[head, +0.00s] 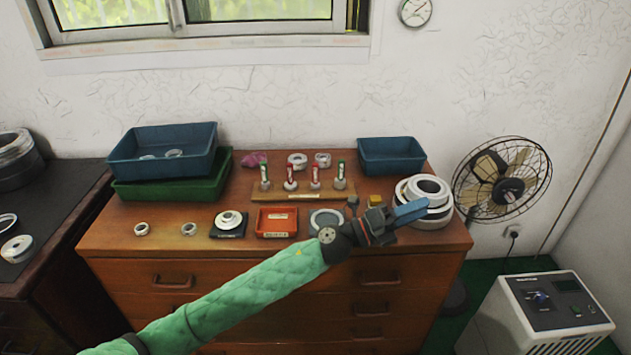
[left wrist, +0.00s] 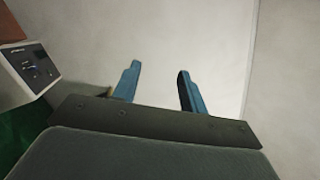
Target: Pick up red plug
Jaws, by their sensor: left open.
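Several plugs stand in a row on a wooden rack on the dresser. Two have red handles: a left red plug (head: 289,175) and a right red plug (head: 315,176). A green plug (head: 265,175) and another green plug (head: 340,175) stand at the row's ends. My left gripper (head: 412,211) reaches across the dresser's right side, in front of the stacked white rings, away from the plugs. In the left wrist view its blue fingers (left wrist: 158,92) are apart with nothing between them. My right gripper is not in view.
The wooden rack (head: 300,196) stands mid-dresser. A red tray (head: 276,222), a dark base with a ring (head: 229,223) and a round grey disc (head: 326,219) lie in front. Blue bins (head: 163,150) (head: 391,155) flank it. White rings (head: 425,193) stand beside my gripper; a fan (head: 501,180) stands right.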

